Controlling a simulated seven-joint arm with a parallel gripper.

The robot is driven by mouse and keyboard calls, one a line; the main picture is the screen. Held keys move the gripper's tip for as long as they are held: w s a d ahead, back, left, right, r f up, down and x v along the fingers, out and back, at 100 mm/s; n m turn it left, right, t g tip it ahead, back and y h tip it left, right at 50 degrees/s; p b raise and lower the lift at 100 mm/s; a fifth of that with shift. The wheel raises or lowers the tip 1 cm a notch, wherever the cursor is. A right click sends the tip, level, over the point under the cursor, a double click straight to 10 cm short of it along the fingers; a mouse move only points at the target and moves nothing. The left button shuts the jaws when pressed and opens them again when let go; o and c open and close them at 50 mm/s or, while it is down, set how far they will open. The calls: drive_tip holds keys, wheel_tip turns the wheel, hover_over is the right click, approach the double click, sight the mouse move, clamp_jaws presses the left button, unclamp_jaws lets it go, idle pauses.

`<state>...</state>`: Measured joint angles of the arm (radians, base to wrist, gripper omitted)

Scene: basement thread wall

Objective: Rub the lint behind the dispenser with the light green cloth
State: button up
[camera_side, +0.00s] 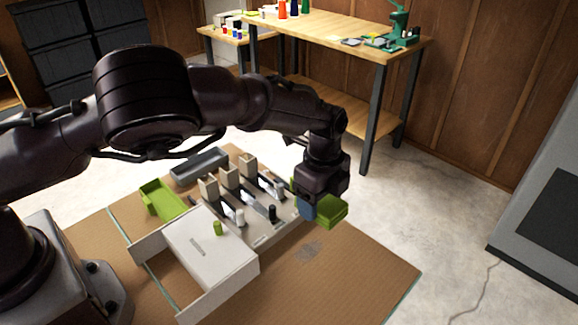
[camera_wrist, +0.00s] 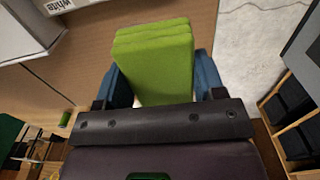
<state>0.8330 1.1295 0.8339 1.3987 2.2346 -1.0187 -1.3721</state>
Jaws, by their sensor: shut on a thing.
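The light green cloth (camera_side: 332,212) is a thick, folded, layered pad. My gripper (camera_side: 310,208) is shut on it and holds it near the right end of the dispenser. In the wrist view the cloth (camera_wrist: 154,55) lies between the two blue fingers of my gripper (camera_wrist: 163,82). The dispenser (camera_side: 247,215) is a pale rack with several beige hoppers and dark levers. A grey speckled patch that looks like the lint (camera_side: 308,250) lies on the brown mat, below and left of the cloth. The cloth appears apart from it. I do not make out the lint in the wrist view.
A white box (camera_side: 200,247) with a green knob stands beside the dispenser. A light green tray (camera_side: 160,201) and a dark grey tray (camera_side: 200,166) lie behind. The brown mat (camera_side: 355,275) is clear at the lower right. A wooden workbench (camera_side: 330,30) stands farther back.

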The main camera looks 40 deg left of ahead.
sight(319, 239)
drive_tip(key=shift+d+f, duration=0.35)
drive_tip(key=shift+d, duration=0.1)
drive_tip(key=shift+f, duration=3.7)
drive_tip(key=shift+s+f, duration=0.2)
drive_tip(key=shift+s, duration=3.25)
drive_tip(key=shift+w+a, duration=0.1)
drive_tip(key=shift+w, duration=3.35)
drive_tip(key=shift+r, duration=4.1)
